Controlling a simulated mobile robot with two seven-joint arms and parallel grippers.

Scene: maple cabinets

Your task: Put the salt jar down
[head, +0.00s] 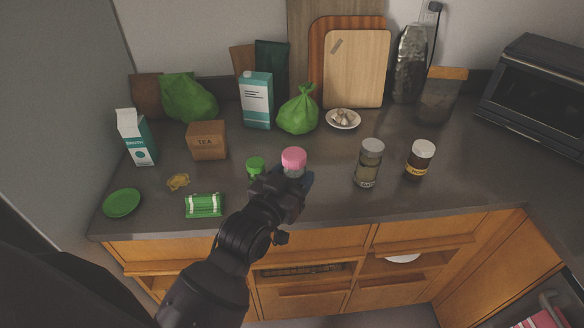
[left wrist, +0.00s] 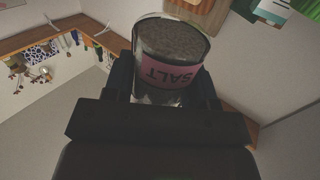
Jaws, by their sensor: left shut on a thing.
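The salt jar has a pink lid (head: 293,157) in the head view. In the left wrist view, the jar (left wrist: 168,62) shows a pink band reading SALT and a grainy filling. My left gripper (head: 285,185) is shut on the jar, with its fingers on either side of it. The jar is over the front middle part of the dark countertop (head: 330,195). I cannot tell whether its base touches the counter, because my gripper hides it. My right gripper is not in view.
A green-lidded jar (head: 256,167) is close left of the salt jar. A grey-lidded jar (head: 369,163) and a white-lidded jar (head: 420,159) stand to the right. Behind are a green bag (head: 297,112) and a plate of garlic (head: 343,119). The counter between salt jar and grey-lidded jar is clear.

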